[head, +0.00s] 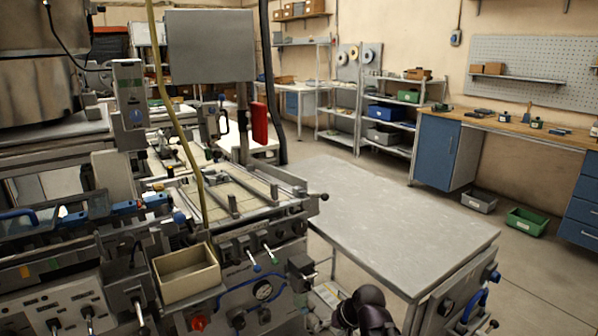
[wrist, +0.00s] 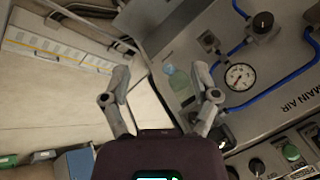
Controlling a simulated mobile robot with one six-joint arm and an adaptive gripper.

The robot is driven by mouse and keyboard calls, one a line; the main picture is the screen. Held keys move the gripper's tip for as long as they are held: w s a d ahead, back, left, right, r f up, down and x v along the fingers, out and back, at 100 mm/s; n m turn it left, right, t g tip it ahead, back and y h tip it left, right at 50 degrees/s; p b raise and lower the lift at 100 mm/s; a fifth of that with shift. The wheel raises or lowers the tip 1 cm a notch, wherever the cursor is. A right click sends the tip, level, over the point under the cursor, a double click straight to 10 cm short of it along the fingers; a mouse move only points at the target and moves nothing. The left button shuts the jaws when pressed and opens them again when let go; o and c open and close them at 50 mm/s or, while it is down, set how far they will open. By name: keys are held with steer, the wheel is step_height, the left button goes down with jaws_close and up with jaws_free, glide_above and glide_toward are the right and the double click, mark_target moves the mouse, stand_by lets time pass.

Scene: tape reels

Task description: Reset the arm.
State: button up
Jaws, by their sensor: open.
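My gripper (wrist: 162,70) shows in the wrist view with its two grey fingers spread apart. It is open and nothing is held between the fingers. Beyond the fingers is a machine panel (wrist: 270,105) with a pressure gauge (wrist: 239,76) and blue hoses. A pale translucent bottle (wrist: 180,86) shows behind the gap between the fingers, apart from them. In the head view a dark rounded part of my arm shows at the bottom edge, low beside the machine and the grey table (head: 400,220). The fingers cannot be made out there.
The grey table top is bare. The machine (head: 250,215) with an open beige box (head: 187,272) stands to its left. A shelf rack (head: 395,115), a workbench (head: 520,125) and a green bin (head: 527,221) stand behind. Open floor lies right of the table.

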steer(key=s+d+f+g+h, duration=0.25)
steer(key=s+d+h, duration=0.25)
steer(key=d, duration=0.4)
step_height(320, 180, up, 21)
steer(key=p, duration=2.1)
steer(key=shift+a+n+g, duration=0.15)
steer(key=shift+n+g, duration=0.15)
steer(key=shift+g, duration=0.05)
stand_by(0.8)
